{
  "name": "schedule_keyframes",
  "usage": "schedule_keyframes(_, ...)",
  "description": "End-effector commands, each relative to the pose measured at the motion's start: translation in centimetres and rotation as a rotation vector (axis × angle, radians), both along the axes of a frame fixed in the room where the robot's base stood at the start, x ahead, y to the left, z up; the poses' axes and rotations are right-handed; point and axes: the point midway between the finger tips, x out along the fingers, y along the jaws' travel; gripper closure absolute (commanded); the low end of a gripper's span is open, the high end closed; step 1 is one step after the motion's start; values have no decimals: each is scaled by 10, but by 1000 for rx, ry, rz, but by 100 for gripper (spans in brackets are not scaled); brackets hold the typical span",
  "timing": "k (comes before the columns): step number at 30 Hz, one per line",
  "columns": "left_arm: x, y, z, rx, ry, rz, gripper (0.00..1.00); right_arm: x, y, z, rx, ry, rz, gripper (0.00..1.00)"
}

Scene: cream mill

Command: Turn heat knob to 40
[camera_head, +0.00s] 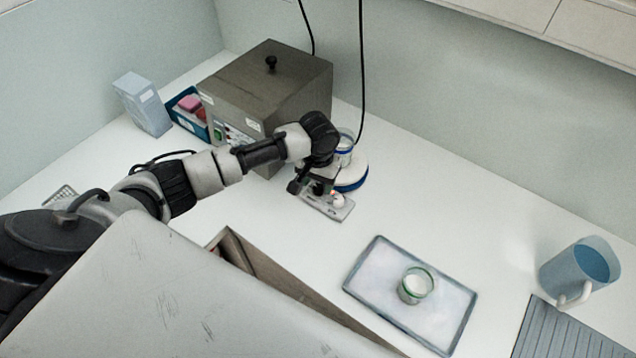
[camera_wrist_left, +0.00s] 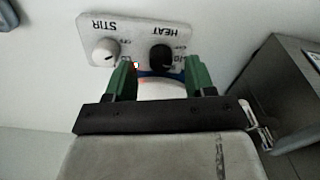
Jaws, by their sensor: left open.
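The hotplate's control panel (camera_head: 325,206) lies at the front of the round blue-and-white hotplate (camera_head: 352,178). In the left wrist view the panel (camera_wrist_left: 135,32) appears upside down, with a black knob (camera_wrist_left: 160,57) by the HEAT label and a white knob (camera_wrist_left: 105,52) by the STIR label. My left gripper (camera_wrist_left: 160,75) is open, its green fingers apart on either side of the black heat knob. I cannot tell whether they touch it. In the head view my left gripper (camera_head: 312,188) covers part of the panel. The heat knob's setting is not readable. My right gripper is not in view.
A glass beaker (camera_head: 345,150) stands on the hotplate. A grey metal box (camera_head: 285,85) is behind my arm. A tray (camera_head: 374,300) with a glass jar (camera_head: 416,285) lies at the front, and a blue jug (camera_head: 570,268) stands right. Counter between hotplate and jug is clear.

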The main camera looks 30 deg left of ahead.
Motion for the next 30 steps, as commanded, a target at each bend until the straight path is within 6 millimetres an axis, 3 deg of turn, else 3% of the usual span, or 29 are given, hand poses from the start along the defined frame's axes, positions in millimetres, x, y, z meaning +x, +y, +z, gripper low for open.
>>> schedule_keyframes(6,0,0,-19,0,1,1,46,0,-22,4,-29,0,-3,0)
schedule_keyframes(15,0,0,-22,0,0,0,46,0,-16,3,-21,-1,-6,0)
schedule_keyframes(25,0,0,-21,0,0,0,95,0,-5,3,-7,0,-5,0)
schedule_keyframes(30,0,0,-20,0,1,-59,95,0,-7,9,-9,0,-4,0)
